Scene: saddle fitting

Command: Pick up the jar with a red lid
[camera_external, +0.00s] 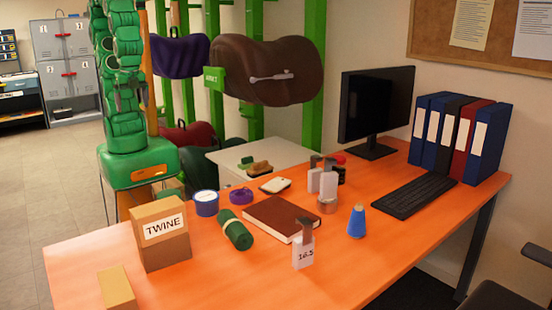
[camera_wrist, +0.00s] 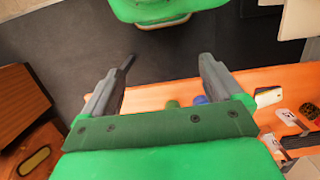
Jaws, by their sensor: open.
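The jar with a red lid (camera_external: 341,172) stands on the orange desk (camera_external: 365,250), towards its back, near the monitor. It is dark, and the tagged pale items in front hide part of it. In the wrist view a small red shape (camera_wrist: 308,112) at the right edge may be its lid; I cannot be sure. My gripper (camera_wrist: 167,62) is open and empty, with its two grey fingers apart over dark floor. In the external view my green arm is folded upright at the left, and my gripper (camera_external: 130,97) is far from the jar.
Pale tagged items (camera_external: 327,183) crowd the jar. A brown book (camera_external: 280,217), green roll (camera_external: 235,230), blue spool (camera_external: 357,222) and twine box (camera_external: 162,235) lie in front and left. A monitor (camera_external: 376,105), keyboard (camera_external: 413,195) and binders (camera_external: 460,138) stand right. Saddles (camera_external: 265,70) hang behind.

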